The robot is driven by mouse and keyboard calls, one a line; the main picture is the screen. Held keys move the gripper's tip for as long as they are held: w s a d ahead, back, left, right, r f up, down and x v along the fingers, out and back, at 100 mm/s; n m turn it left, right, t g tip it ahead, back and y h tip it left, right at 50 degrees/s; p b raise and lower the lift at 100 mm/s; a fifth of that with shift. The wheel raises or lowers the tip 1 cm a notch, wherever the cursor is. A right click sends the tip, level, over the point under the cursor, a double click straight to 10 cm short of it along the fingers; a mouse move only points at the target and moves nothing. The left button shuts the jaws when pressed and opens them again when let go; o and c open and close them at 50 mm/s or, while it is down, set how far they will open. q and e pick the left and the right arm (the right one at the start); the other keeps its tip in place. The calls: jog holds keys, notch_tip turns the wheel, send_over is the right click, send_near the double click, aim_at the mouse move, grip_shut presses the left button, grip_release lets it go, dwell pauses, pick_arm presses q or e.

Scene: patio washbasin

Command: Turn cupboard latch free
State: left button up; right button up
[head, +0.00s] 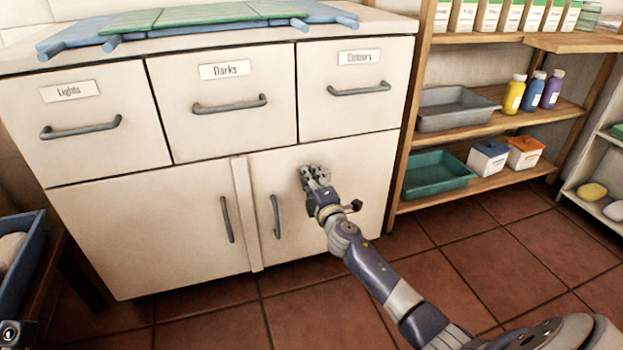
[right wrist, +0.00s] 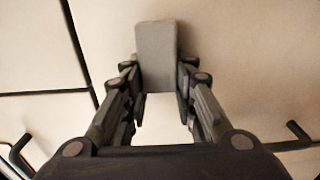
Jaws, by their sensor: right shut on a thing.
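The white cupboard has a left door (head: 150,240) and a right door (head: 350,225), each with an upright grey handle. My right gripper (head: 313,177) is at the upper part of the right door, above and to the right of that door's handle (head: 276,217). In the right wrist view a plain grey bar, the latch (right wrist: 155,55), sits between the fingers of my right gripper (right wrist: 163,105), which are shut on it. The latch is mostly hidden behind the gripper in the head view. Both doors look closed.
Three labelled drawers (head: 225,110) are above the doors, all closed. Folded blue and green racks (head: 210,20) lie on top. A wooden shelf (head: 470,190) with trays, bottles and boxes stands on the right. A blue crate (head: 22,262) is at the left. The tiled floor in front is clear.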

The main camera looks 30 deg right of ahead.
jog(key=shift+a, duration=0.1)
dwell(0.3)
jog(key=o, duration=1.1)
jog(key=v, duration=1.2)
jog(key=shift+a, duration=0.1)
